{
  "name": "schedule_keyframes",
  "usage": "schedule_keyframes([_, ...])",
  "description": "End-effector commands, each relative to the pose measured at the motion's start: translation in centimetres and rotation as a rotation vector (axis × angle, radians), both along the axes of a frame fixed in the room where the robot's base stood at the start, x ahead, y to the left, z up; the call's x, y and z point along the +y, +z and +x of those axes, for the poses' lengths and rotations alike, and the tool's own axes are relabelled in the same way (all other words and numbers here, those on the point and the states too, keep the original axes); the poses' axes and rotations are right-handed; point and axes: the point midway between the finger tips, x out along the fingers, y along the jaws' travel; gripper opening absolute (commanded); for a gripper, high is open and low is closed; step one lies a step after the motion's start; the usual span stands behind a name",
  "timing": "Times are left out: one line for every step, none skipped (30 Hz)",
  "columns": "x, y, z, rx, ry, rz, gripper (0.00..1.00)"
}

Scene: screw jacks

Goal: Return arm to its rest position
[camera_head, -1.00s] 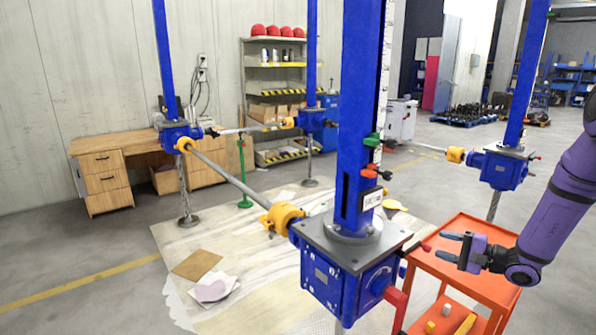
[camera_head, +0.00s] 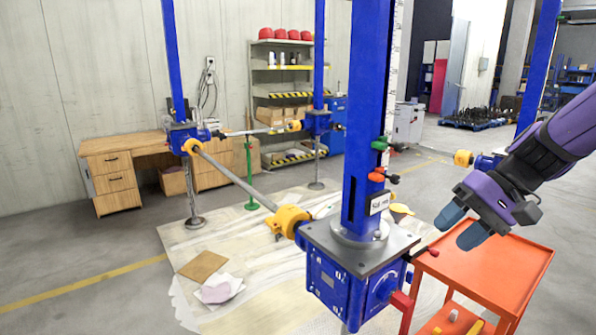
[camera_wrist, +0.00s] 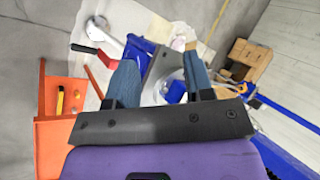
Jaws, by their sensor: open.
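My gripper (camera_head: 462,229) hangs from my purple arm at the right of the head view, above the orange cart (camera_head: 512,272). Its two blue-grey fingers are apart with nothing between them. In the wrist view my gripper (camera_wrist: 158,75) also shows open and empty. The near blue screw jack (camera_head: 345,275) stands just left of my gripper, with a tall blue column, a grey top plate and a red lever (camera_head: 402,310) at its side. In the wrist view the jack's grey plate lies beyond the fingers.
The orange cart also shows in the wrist view (camera_wrist: 48,135), with a yellow item (camera_wrist: 60,100) on it. A shaft (camera_head: 235,180) with yellow couplings joins the jacks. A wooden desk (camera_head: 115,180) and shelves (camera_head: 280,75) stand at the back. Floor at the left is open.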

Motion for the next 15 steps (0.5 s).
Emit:
schedule_keyframes([0.2, 0.8, -1.2, -0.022, 0.016, -0.051, 0.48])
schedule_keyframes([0.2, 1.1, -1.9, -0.031, 0.023, -0.081, 0.48])
schedule_keyframes([0.2, 1.5, -2.7, -0.045, 0.030, -0.121, 0.48])
schedule_keyframes([0.2, 1.8, -3.3, -0.057, 0.036, -0.152, 0.48])
schedule_keyframes([0.1, 2.1, -4.0, -0.068, 0.042, -0.181, 0.48])
schedule_keyframes([0.0, 2.4, -4.8, -0.086, 0.046, -0.220, 0.48])
schedule_keyframes([0.0, 2.7, -5.4, -0.099, 0.049, -0.249, 0.48])
schedule_keyframes([-0.1, 3.0, -5.9, -0.114, 0.052, -0.278, 0.48])
schedule_keyframes([-0.3, 3.4, -6.7, -0.135, 0.054, -0.315, 0.48])
schedule_keyframes([-0.4, 3.6, -7.3, -0.152, 0.055, -0.343, 0.48])
schedule_keyframes([-0.6, 3.9, -7.8, -0.169, 0.055, -0.371, 0.48])
schedule_keyframes([-0.8, 4.2, -8.5, -0.193, 0.054, -0.406, 0.48])
schedule_keyframes([-0.9, 4.5, -9.1, -0.212, 0.053, -0.432, 0.48])
schedule_keyframes([-1.1, 4.8, -9.6, -0.232, 0.051, -0.459, 0.48])
schedule_keyframes([-1.4, 5.1, -10.3, -0.258, 0.049, -0.492, 0.48])
